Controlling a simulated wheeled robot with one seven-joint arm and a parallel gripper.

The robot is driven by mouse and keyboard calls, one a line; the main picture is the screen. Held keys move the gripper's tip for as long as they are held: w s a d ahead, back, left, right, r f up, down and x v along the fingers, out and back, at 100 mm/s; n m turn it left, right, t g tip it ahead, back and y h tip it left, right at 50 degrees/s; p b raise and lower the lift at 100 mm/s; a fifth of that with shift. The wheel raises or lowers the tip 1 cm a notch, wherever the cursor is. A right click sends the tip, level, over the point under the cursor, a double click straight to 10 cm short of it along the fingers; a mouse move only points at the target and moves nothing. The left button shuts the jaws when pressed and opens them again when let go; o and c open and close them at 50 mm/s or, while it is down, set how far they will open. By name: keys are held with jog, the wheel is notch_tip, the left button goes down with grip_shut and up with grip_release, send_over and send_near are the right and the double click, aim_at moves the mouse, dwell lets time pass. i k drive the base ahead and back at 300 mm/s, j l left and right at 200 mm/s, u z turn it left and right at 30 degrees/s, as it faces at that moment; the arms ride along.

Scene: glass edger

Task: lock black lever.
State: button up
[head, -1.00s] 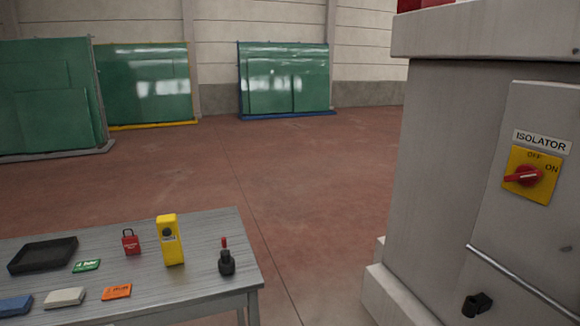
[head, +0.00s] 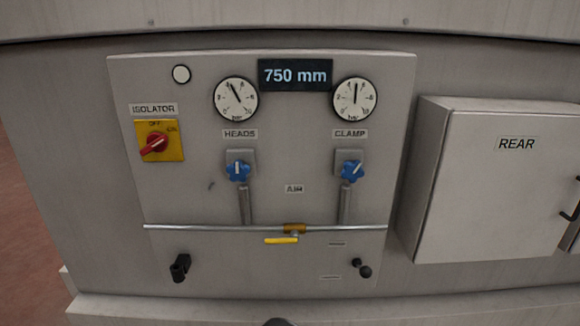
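A short black lever with a round knob (head: 364,270) sits at the lower right of the grey machine panel (head: 215,110). Its knob end slants down and right from its pivot. Two small labels, too small to read, lie to its left, one above and one below. Another black fitting (head: 180,267) projects from the panel's lower left; its exact form is unclear. My gripper is not clearly in view. A dark rounded tip shows at the bottom edge, and I cannot tell what it is.
A horizontal pipe (head: 200,227) with a yellow-handled valve (head: 281,240) crosses above both black parts. A red isolator knob (head: 154,145), two blue knobs (head: 238,171) (head: 351,171) and two gauges are higher up. A REAR box (head: 490,190) protrudes at right.

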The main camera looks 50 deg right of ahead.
aim_at(365, 272)
jog(key=k+z, duration=0.1)
jog(key=z, duration=2.05)
